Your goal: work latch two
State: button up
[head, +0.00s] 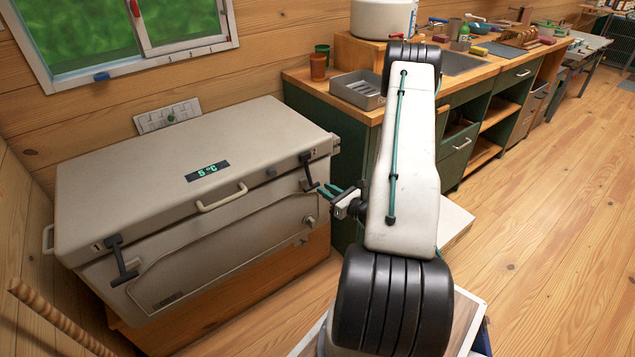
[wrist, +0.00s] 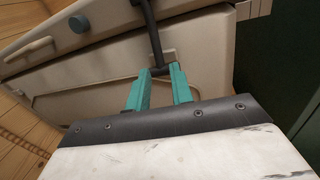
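A beige cooler box (head: 190,180) with its lid down has two dark latches on its front. The left latch (head: 121,258) hangs down over the front, away from my gripper. The right latch (head: 308,170) also hangs down; it shows in the wrist view (wrist: 152,35) with a crossbar at its lower end. My gripper (head: 323,189) is at the right latch. Its teal fingers (wrist: 160,75) stand apart, with the crossbar at or between their tips. I cannot tell whether they touch it. No label shows which latch is number two.
A pale handle (head: 222,197) sticks out between the latches, and a display (head: 207,171) on the lid reads 5 °C. A green workbench (head: 345,125) with a metal tray (head: 358,90) stands close on the right. Wooden floor (head: 540,230) is clear at the right.

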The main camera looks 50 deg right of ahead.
aim_at(314, 186)
jog(key=w, duration=0.6)
jog(key=shift+w+d, duration=0.15)
grip_shut()
